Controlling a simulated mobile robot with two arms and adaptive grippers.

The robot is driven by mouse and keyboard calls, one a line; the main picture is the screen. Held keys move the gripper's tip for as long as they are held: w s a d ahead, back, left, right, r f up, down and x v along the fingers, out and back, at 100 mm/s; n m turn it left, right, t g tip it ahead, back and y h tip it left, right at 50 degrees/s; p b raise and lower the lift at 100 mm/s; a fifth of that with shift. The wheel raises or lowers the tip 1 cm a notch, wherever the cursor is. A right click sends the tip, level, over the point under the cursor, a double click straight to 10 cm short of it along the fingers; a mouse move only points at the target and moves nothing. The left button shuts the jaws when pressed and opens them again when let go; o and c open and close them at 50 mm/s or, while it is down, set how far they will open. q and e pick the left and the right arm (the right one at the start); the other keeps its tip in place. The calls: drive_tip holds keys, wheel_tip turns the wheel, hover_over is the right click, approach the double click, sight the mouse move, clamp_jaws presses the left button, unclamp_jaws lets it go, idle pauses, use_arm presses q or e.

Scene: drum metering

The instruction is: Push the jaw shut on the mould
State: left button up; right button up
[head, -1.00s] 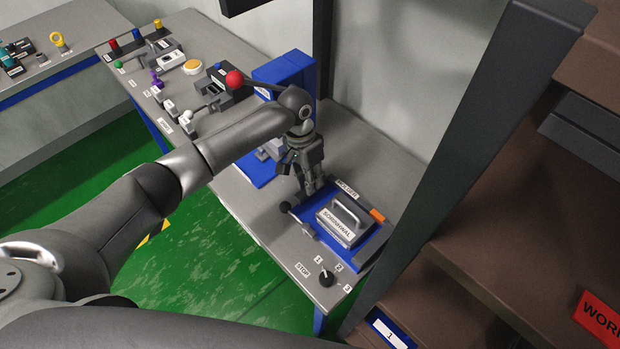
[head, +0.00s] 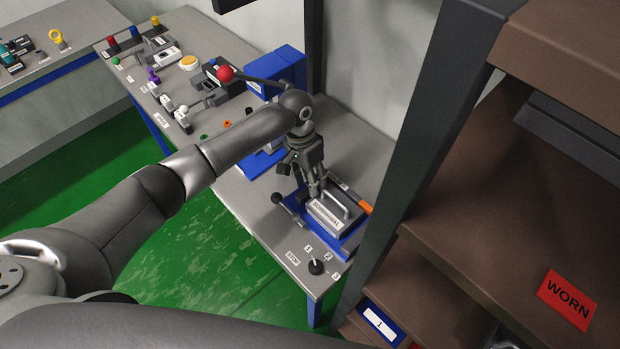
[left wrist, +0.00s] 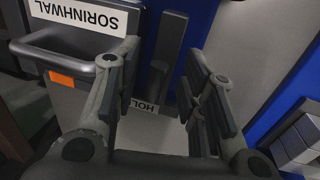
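The mould (head: 325,216) is a grey block with a bar handle and a white label reading SORINHWAL. It sits on a blue base (head: 350,243) near the bench's front right end, and shows at upper left in the left wrist view (left wrist: 60,45). A dark grey bar (left wrist: 171,45) stands beside it on the blue; it may be the jaw, but I cannot tell whether it touches the mould. My left gripper (head: 316,190) points down just behind the mould. In the left wrist view its fingers (left wrist: 160,62) are apart with nothing gripped. My right gripper is out of view.
A ball-ended lever (head: 277,198) sticks out left of the blue base. A black selector knob (head: 316,267) is in front. A dark post (head: 420,130) and brown shelves (head: 500,215) close off the right. A blue stand (head: 275,75) and several controls are farther back.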

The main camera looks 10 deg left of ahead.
use_arm(q)
drive_tip(key=shift+r, duration=0.1)
wheel_tip(320, 180, up, 12)
drive_tip(key=w+a, duration=0.1)
drive_tip(key=shift+w+a+f, duration=0.15)
drive_tip(key=shift+a+f, duration=0.05)
drive_tip(key=shift+a, duration=0.2)
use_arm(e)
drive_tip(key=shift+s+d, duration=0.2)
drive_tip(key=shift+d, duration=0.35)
